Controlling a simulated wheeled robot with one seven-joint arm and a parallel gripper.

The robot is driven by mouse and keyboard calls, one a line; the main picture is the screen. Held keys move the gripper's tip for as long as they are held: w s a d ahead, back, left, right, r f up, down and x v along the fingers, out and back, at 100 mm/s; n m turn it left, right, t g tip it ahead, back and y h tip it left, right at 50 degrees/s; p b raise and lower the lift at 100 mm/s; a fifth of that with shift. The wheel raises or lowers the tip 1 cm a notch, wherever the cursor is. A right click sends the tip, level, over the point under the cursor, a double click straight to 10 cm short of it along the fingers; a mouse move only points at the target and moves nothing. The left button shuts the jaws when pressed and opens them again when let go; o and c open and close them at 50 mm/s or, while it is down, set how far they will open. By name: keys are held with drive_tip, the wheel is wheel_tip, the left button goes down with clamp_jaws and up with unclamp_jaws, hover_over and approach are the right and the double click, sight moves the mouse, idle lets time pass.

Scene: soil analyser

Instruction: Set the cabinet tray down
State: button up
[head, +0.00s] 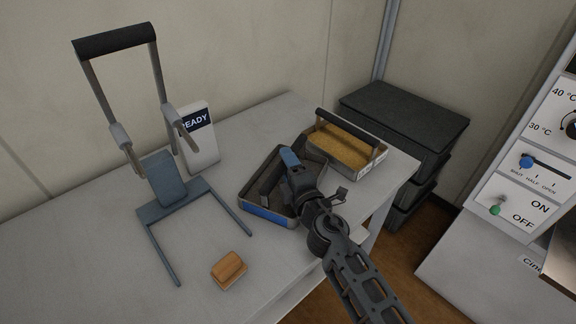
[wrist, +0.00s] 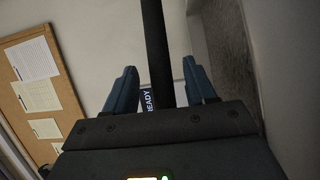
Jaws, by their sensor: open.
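A dark tray with a blue front strip (head: 266,213) sits on the table beneath my gripper (head: 289,160). It looks flat on the tabletop, and my gripper hides part of its inside. Another tray, filled with yellow-brown soil (head: 345,148), stands just behind it to the right, with a dark handle over it. No label shows which is the cabinet tray. My gripper is open. In the wrist view a dark bar (wrist: 157,50), seemingly a tray handle, runs between the two blue fingers, with gaps visible on both sides.
On the table (head: 90,270) stand a blue-grey frame with a tall black-handled lever (head: 170,180), a READY sign (head: 199,140) and a small wooden block (head: 229,268). Dark stacked boxes (head: 405,115) stand beyond the table's right end. A white control panel (head: 530,170) is far right.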

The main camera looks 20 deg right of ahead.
drive_tip(key=shift+r, duration=0.15)
drive_tip(key=s, duration=1.2)
drive_tip(key=shift+a, duration=0.2)
drive_tip(key=shift+s+f, duration=0.2)
drive_tip(key=shift+s, duration=0.05)
drive_tip(key=s+f+m+g, duration=0.15)
drive_tip(key=s+m, duration=0.25)
drive_tip(key=s, duration=0.8)
drive_tip(key=s+r+m, duration=0.3)
drive_tip(key=s+m, duration=0.1)
drive_tip(key=s, duration=0.4)
drive_tip(key=s+r+m+g, duration=0.1)
drive_tip(key=s+r+m, duration=0.3)
drive_tip(key=s, duration=0.4)
drive_tip(key=s+r+m, duration=0.3)
drive_tip(key=s+m, duration=0.2)
drive_tip(key=s, duration=0.4)
drive_tip(key=shift+r+m+g+y, duration=0.3)
drive_tip(key=shift+r+g, duration=0.05)
